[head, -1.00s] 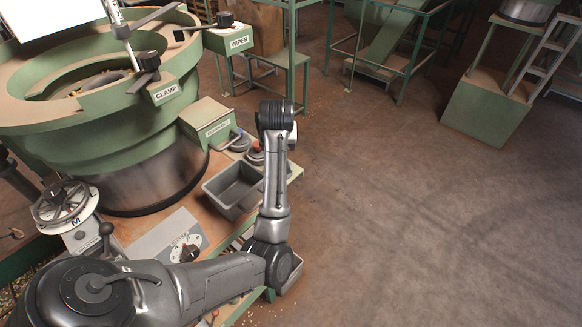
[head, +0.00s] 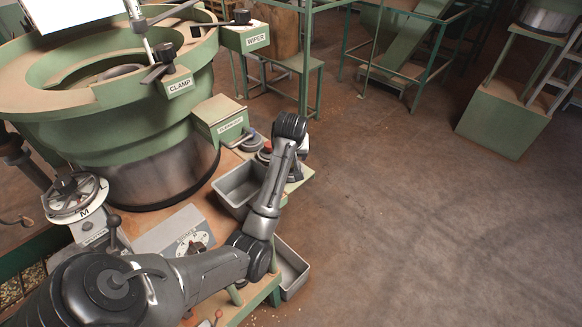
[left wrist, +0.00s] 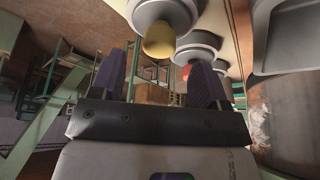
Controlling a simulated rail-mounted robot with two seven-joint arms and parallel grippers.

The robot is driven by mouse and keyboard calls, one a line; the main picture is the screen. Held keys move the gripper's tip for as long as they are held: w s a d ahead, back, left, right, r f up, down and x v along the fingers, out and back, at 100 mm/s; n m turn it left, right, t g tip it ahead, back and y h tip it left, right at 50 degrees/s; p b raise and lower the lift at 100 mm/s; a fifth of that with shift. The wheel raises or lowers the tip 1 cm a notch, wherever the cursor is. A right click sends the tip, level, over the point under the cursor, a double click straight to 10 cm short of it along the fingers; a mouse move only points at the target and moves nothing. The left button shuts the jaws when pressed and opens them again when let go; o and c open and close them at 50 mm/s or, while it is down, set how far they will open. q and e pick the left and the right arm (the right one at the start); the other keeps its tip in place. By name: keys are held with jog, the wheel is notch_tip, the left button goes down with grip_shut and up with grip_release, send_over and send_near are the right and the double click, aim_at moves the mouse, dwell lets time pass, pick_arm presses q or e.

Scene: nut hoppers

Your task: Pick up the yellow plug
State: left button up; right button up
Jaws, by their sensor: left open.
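The yellow plug (left wrist: 159,41) shows at the top middle of the left wrist view, as a rounded yellow end on a round grey base (left wrist: 166,14). My left gripper (left wrist: 157,68) is open, its two dark fingers apart and nothing between them. In that picture the plug appears just above the gap between the fingertips. I cannot tell its exact distance. In the head view my left wrist hangs over the bench edge by the plugs; its fingers and the yellow plug are hidden there. My right gripper is not in view.
A red plug (head: 265,152) and a grey-blue disc (head: 252,140) stand beside my wrist, by a green labelled box (head: 219,121). A grey tray (head: 232,192) lies close to my forearm; another tray (head: 293,268) is lower right.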

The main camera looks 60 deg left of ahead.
pick_arm(q)
jog(key=shift+w+a+f+p, duration=0.1)
jog(key=shift+a+f+p, duration=0.05)
jog(key=shift+f+p, duration=0.2)
jog(key=p+x, duration=0.1)
jog(key=x, duration=0.2)
jog(key=shift+w+a, duration=0.1)
jog(key=shift+w+a+f, duration=0.1)
jog(key=shift+a+f, duration=0.1)
jog(key=shift+f, duration=0.4)
jog(key=shift+c, duration=0.2)
jog(key=c, duration=1.1)
